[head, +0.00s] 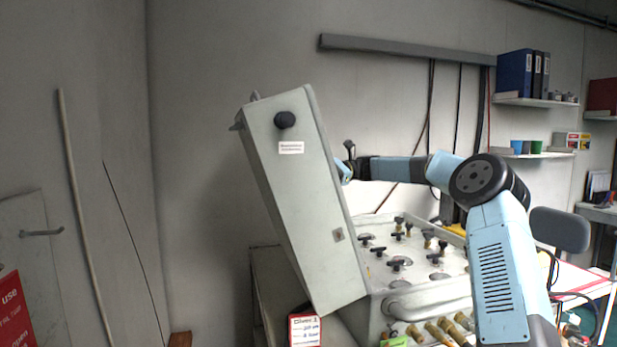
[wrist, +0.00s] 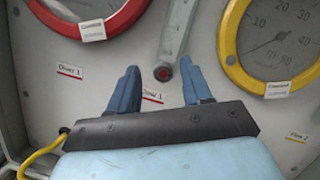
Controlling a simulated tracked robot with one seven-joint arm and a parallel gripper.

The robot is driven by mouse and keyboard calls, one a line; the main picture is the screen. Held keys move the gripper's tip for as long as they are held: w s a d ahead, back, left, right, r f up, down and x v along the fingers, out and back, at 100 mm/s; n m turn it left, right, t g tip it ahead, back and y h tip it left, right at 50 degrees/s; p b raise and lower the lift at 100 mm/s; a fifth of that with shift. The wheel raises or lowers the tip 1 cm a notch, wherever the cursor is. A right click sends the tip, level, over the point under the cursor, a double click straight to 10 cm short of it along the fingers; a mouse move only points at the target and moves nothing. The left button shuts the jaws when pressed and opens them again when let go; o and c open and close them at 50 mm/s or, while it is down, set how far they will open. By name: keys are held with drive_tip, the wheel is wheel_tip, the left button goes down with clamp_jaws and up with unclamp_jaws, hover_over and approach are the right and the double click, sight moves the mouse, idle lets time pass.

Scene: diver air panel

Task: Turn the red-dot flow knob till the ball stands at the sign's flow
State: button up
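In the wrist view, the red-dot flow knob (wrist: 163,73) sits at the bottom end of a grey flow tube (wrist: 178,28) on the panel face. My gripper (wrist: 160,72) is open, with one blue finger on each side of the knob and a visible gap to it. I cannot tell how far the tips are from the panel. No ball can be made out in the part of the tube in view. A sign (head: 305,331) with a red edge, headed Diver 1, stands low in the head view; its figures are too small to read surely. The tilted panel case (head: 300,200) hides my gripper there.
A red-ringed gauge (wrist: 55,20) is left of the tube and a yellow-ringed gauge (wrist: 228,50) right of it. A console (head: 440,265) with several black knobs lies below my arm. Shelves with binders (head: 515,75) are at the back right.

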drive_tip(key=v, duration=1.3)
drive_tip(key=shift+d, duration=0.35)
drive_tip(key=shift+w, duration=0.15)
drive_tip(key=shift+r, duration=0.1)
